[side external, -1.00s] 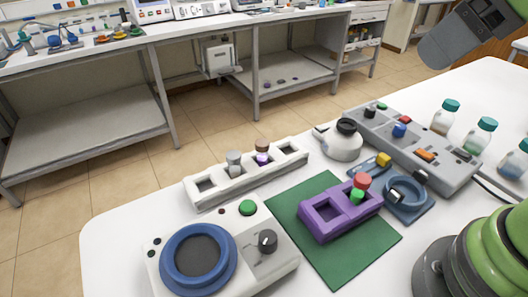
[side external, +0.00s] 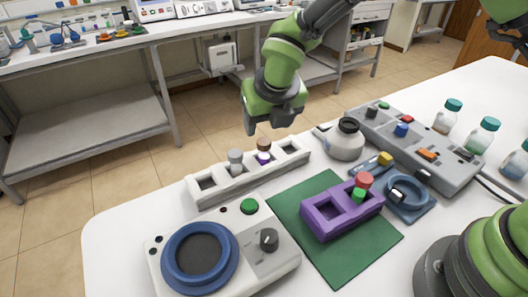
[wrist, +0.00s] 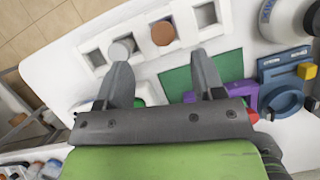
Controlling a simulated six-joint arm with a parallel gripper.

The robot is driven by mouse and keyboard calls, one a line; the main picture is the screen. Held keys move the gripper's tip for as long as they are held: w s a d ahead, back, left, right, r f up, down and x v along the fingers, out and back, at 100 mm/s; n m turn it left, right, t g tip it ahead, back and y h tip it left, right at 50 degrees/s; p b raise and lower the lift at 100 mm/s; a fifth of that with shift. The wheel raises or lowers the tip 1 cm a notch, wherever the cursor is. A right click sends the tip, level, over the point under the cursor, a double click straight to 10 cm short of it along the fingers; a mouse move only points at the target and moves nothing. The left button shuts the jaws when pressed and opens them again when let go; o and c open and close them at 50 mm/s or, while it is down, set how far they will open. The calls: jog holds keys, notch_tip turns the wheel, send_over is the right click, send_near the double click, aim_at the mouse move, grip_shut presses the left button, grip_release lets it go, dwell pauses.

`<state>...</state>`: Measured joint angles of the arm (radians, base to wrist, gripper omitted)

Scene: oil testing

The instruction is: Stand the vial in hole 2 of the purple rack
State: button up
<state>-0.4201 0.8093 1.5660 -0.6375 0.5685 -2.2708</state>
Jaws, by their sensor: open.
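The white rack (side external: 218,186) holds a grey-capped vial (side external: 235,162) and a brown-capped vial with a purple band (side external: 264,150); its end holes look empty. The frames do not show which vial the task means. The purple rack (side external: 318,222) has an empty hole at left and a red-capped vial with a green body (side external: 362,186) at its right end. My gripper (side external: 270,126) hangs above and behind the white rack, open and empty. In the wrist view, the grey cap (wrist: 122,50) and brown cap (wrist: 163,33) show beyond the fingertips (wrist: 160,68). The purple rack is partly hidden there.
A green mat (side external: 340,270) lies under the purple rack. A device with a blue ring (side external: 165,270) stands at left. A white flask (side external: 345,142), a blue ring stand (side external: 425,205), a grey control box (side external: 425,150) and teal-capped bottles (side external: 483,138) stand at right.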

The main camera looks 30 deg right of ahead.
aim_at(264, 141)
jog(key=x, duration=0.8)
jog(key=shift+s+d+f, duration=0.1)
jog(key=shift+d+f, duration=0.05)
jog(key=shift+d, duration=0.1)
jog(key=c, duration=1.1)
jog(key=shift+o, duration=0.2)
